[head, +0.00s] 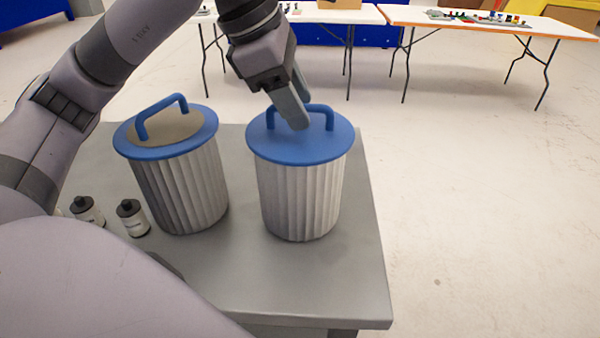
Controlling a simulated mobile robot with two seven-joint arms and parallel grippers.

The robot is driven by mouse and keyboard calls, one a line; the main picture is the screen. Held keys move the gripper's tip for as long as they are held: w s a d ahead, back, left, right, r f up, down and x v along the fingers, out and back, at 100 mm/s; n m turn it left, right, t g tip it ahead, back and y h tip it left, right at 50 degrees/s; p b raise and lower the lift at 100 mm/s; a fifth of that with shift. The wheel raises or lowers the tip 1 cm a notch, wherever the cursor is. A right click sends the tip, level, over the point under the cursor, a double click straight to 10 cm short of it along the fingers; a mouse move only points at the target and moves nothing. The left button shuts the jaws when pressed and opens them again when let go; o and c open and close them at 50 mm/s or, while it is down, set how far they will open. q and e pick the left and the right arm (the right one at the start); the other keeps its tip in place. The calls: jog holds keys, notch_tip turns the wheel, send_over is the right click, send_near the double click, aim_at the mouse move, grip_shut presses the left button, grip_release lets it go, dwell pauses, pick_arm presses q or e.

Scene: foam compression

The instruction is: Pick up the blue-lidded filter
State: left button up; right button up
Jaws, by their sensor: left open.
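Two white pleated filters with blue lids and blue arched handles stand upright on a grey table. The right filter (302,195) has an all-blue lid. The left filter (180,185) has a blue rim around a brown-grey top. My left gripper (297,110) reaches down over the right filter's lid, with its fingers beside the blue handle (322,112). It is open, and part of the handle is hidden behind the fingers. I cannot tell whether the fingers touch the handle. My right gripper is not in view.
Two small white canisters with black tops, one (132,217) nearer the left filter and one (87,211) farther left, stand on the grey table (300,285). Folding tables (500,22) with small items stand at the back. The floor to the right is clear.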

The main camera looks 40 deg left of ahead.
pick_arm(q)
grip_shut()
jog(key=shift+r, duration=0.2)
